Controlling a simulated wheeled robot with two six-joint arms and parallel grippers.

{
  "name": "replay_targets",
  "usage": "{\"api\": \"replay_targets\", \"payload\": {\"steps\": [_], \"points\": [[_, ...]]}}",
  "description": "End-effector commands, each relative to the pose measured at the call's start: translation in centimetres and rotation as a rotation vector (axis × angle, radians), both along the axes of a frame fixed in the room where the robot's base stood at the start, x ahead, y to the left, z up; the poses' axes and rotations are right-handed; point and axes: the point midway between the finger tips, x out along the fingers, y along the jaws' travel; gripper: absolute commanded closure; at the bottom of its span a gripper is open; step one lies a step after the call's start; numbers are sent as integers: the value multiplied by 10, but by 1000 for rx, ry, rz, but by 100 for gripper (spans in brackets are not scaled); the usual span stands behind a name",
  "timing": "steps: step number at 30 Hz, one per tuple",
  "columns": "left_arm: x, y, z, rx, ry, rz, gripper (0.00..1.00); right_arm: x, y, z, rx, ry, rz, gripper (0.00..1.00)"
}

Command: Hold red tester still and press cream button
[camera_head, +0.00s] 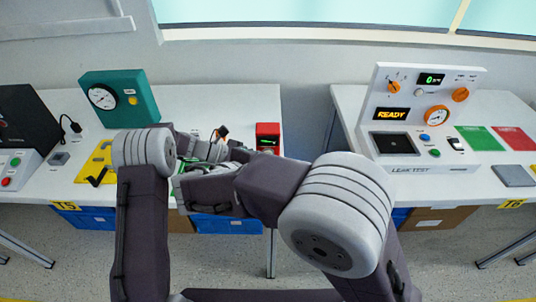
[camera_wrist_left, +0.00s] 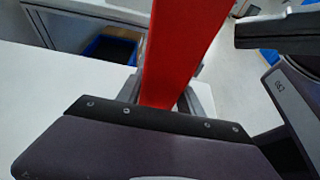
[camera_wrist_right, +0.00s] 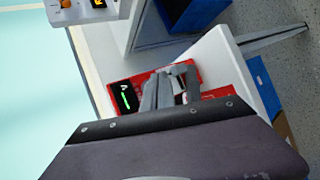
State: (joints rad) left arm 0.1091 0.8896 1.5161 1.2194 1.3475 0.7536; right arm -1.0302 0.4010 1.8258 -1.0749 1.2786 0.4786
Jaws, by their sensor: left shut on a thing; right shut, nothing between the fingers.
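The red tester (camera_head: 267,131) is at the right end of the left table in the head view, its lower part hidden by my arms. In the left wrist view my left gripper (camera_wrist_left: 163,92) is shut on the red tester (camera_wrist_left: 180,45), with its fingers on both sides of the red body. In the right wrist view my right gripper (camera_wrist_right: 172,78) is shut and empty over the face of the red tester (camera_wrist_right: 196,73). A dark display with a green readout shows beside the fingers. I cannot make out the cream button; the fingers cover part of the face.
A teal gauge box (camera_head: 120,98) and a yellow item (camera_head: 95,163) are on the left table (camera_head: 225,97). Across a gap, a white leak test panel (camera_head: 420,115) reads READY, beside green (camera_head: 480,138) and red (camera_head: 513,138) mats. Blue bins (camera_head: 225,224) are below.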

Motion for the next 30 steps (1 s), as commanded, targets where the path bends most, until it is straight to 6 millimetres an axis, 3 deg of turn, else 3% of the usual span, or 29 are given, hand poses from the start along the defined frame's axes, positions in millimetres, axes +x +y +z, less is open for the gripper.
{"api": "replay_targets", "payload": {"steps": [30], "points": [[0, 0, 0, 0, 0, 0, 99, 10, 0, 0, 0, 0, 0, 100]]}}
